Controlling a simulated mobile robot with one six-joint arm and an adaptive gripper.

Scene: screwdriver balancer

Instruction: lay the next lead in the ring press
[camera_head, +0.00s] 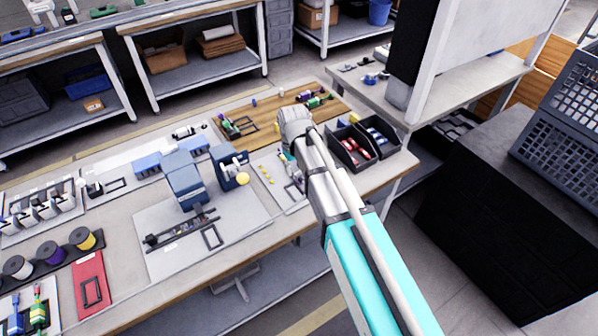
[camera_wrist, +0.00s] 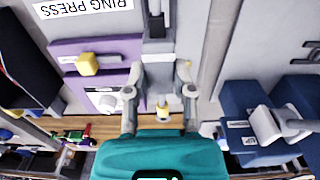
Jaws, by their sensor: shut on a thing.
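In the wrist view a RING PRESS label (camera_wrist: 88,8) stands upside down at the upper left. Below it is a purple block (camera_wrist: 115,55) with a yellow piece (camera_wrist: 92,63). My gripper (camera_wrist: 162,75) has its two fingers closed in around a slim pale piece with a yellow band (camera_wrist: 162,107), which looks like the lead; its far end I cannot make out. A grey upright part with a dark slot (camera_wrist: 157,28) lies just beyond the fingertips. I cannot tell whether the lead touches the press. In the head view my arm largely hides the gripper over the bench.
Blue machines (camera_head: 184,181) stand left of my arm, and blue blocks show at the right of the wrist view (camera_wrist: 262,118). Black bins (camera_head: 350,147) with small parts sit right of the arm. A wooden board (camera_head: 285,112) lies behind. Small yellow pieces (camera_head: 265,174) lie beside the gripper area.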

